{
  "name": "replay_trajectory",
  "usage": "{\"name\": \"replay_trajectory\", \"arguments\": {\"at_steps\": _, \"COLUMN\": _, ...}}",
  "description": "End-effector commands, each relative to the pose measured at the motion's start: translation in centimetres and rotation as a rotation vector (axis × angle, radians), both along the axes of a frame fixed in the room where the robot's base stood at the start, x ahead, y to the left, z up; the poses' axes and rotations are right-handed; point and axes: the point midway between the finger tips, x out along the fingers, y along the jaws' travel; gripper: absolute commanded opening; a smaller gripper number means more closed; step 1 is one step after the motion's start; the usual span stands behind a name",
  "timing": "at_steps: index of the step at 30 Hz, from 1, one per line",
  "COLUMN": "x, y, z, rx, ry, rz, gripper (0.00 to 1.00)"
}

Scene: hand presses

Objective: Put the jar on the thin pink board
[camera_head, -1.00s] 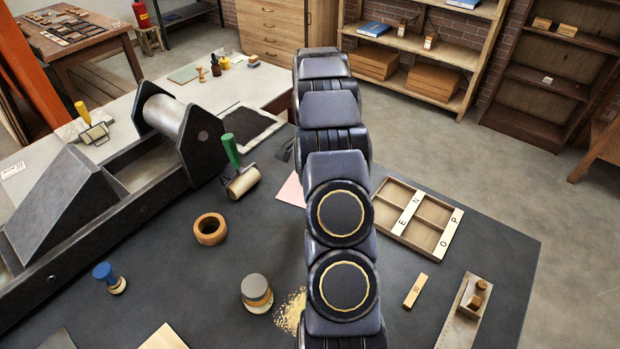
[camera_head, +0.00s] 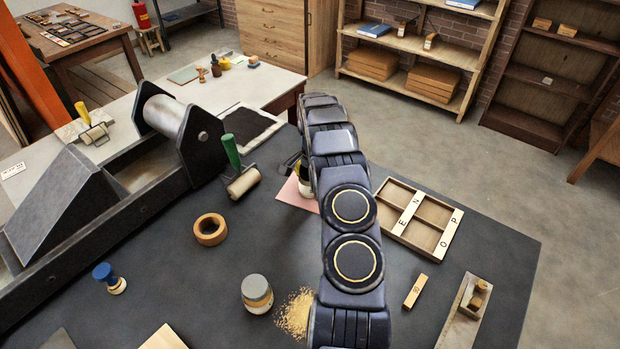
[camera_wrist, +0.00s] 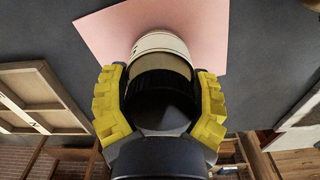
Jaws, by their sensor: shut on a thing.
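The jar (camera_wrist: 163,44) has a pale band and a black part nearer me. In the wrist view it sits between the yellow fingers of my gripper (camera_wrist: 160,98), which is shut on it. The thin pink board (camera_wrist: 204,30) lies behind the jar in that view. In the head view the board (camera_head: 290,193) lies on the dark table, and a pale part of the jar (camera_head: 306,188) shows over it. My arm hides much of the jar and board there. I cannot tell whether the jar touches the board.
A divided wooden tray (camera_head: 437,241) with letters lies right of my arm. A green-handled roller (camera_head: 243,183) and the press (camera_head: 186,135) stand to the left. A wooden ring (camera_head: 209,230), a grey-topped container (camera_head: 257,293) and spilled grains (camera_head: 295,312) are nearer.

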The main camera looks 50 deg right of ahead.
Motion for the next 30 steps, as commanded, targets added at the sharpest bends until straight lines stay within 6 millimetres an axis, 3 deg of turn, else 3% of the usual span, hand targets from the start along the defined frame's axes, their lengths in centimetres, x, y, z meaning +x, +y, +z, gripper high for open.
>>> {"name": "replay_trajectory", "arguments": {"at_steps": 7, "x": 0.0, "y": 0.0, "z": -0.3, "rx": 0.0, "ry": 0.0, "rz": 0.001, "gripper": 0.32}}
{"name": "replay_trajectory", "arguments": {"at_steps": 8, "x": 0.0, "y": 0.0, "z": -0.3, "rx": 0.0, "ry": 0.0, "rz": 0.001, "gripper": 0.74}}
{"name": "replay_trajectory", "arguments": {"at_steps": 9, "x": 0.0, "y": 0.0, "z": -0.2, "rx": 0.0, "ry": 0.0, "rz": 0.001, "gripper": 0.91}}
{"name": "replay_trajectory", "arguments": {"at_steps": 10, "x": 0.0, "y": 0.0, "z": -0.2, "rx": 0.0, "ry": 0.0, "rz": 0.001, "gripper": 0.97}}
{"name": "replay_trajectory", "arguments": {"at_steps": 22, "x": 0.0, "y": 0.0, "z": 0.3, "rx": -0.001, "ry": 0.0, "rz": 0.0, "gripper": 0.97}}
{"name": "replay_trajectory", "arguments": {"at_steps": 30, "x": 0.1, "y": 0.0, "z": 5.4, "rx": -0.001, "ry": -0.002, "rz": 0.001, "gripper": 0.97}}
